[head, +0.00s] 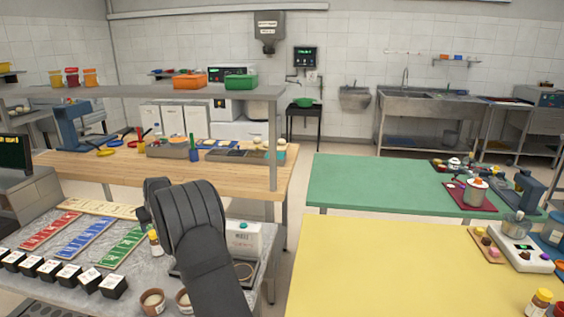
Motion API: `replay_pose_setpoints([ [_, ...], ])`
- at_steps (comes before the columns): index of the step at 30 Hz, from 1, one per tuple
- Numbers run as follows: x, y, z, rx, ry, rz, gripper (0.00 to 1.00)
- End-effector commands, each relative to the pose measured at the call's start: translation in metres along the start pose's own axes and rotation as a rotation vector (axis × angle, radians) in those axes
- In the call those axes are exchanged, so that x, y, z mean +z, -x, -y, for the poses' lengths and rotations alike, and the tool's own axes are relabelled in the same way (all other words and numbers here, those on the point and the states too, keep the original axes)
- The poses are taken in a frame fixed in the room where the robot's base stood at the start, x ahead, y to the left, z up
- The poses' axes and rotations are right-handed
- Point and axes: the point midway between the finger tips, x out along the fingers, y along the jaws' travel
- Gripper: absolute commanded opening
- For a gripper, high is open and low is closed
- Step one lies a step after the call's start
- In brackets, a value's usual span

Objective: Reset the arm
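My dark grey arm (200,230) rises from the bottom of the head view, in front of the grey counter at the lower left. It bends at the top, and a smaller dark part of it (153,205) shows just left of the bend. I see no gripper fingers; they are hidden behind the arm or out of frame. No object is seen held.
The grey counter (75,285) carries red, blue and green strips, several black boxes (72,274), two small brown pots (152,300) and a white box (243,238) close to my arm. A yellow table (375,265) at right is mostly clear; a green table (370,185) stands behind.

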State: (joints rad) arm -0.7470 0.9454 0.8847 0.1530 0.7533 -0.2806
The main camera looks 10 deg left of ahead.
Motion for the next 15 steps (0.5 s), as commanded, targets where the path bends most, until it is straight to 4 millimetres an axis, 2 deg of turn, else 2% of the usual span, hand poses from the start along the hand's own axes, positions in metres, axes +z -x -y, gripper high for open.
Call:
replay_pose_setpoints([
  [3,0.001,-0.021,0.0,0.0,0.0,0.002,0.58],
  [15,0.001,-0.084,0.001,-0.001,0.001,0.002,0.58],
])
